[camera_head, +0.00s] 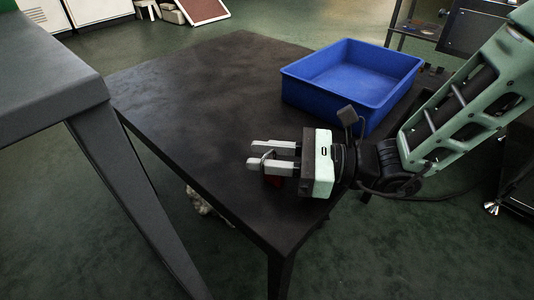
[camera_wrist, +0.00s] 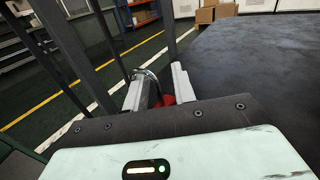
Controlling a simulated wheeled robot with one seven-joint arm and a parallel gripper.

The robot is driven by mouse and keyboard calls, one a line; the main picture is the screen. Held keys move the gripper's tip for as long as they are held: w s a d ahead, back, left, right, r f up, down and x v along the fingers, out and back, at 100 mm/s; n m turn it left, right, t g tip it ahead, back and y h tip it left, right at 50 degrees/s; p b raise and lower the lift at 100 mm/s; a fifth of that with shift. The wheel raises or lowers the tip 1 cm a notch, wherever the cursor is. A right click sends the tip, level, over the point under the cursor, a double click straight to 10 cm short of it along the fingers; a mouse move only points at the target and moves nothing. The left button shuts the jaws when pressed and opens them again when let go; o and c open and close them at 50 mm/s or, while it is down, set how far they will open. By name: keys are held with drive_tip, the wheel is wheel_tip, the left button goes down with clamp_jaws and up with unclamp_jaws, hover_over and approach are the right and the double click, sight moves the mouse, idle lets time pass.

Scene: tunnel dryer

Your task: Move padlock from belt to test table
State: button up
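My gripper (camera_head: 254,155) is over the near right part of a dark table (camera_head: 190,110), its fingers pointing left. A small padlock with a dark red body (camera_head: 272,181) sits at the fingers, mostly hidden by them in the head view. In the wrist view, the padlock's red body (camera_wrist: 168,100) and silver shackle (camera_wrist: 152,74) show between the two fingers, and the gripper appears shut on it. Whether the padlock touches the tabletop cannot be told. No belt can be clearly identified.
A blue open bin (camera_head: 350,75) stands on the table behind my gripper and looks empty. A grey raised surface (camera_head: 45,75) with a leg is at the left. The table's left and middle are clear. Cardboard boxes (camera_wrist: 215,12) show in the wrist view's background.

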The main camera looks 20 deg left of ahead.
drive_tip(key=shift+r, duration=0.1)
drive_tip(key=shift+w+d, duration=0.1)
drive_tip(key=shift+d, duration=0.15)
drive_tip(key=d+p, duration=0.1)
drive_tip(key=d, duration=0.2)
drive_tip(key=w+d+p, duration=0.1)
drive_tip(key=d, duration=0.3)
drive_tip(key=w+d+p, duration=0.1)
drive_tip(key=d, duration=0.3)
drive_tip(key=shift+d, duration=0.15)
drive_tip(key=s+d+r+n+g+h, duration=0.1)
drive_tip(key=s+d+n+g+h, duration=0.2)
drive_tip(key=s+n+h, duration=0.3)
drive_tip(key=s+d+n+g+h, duration=0.25)
drive_tip(key=s+n+h, duration=0.25)
drive_tip(key=s+n, duration=0.25)
drive_tip(key=w+d+r+n+t+h, duration=0.1)
drive_tip(key=d+n+t+h, duration=0.5)
drive_tip(key=d+n+t, duration=0.3)
drive_tip(key=shift+w+r, duration=0.2)
drive_tip(key=shift+r, duration=0.05)
drive_tip(key=shift+n, duration=0.25)
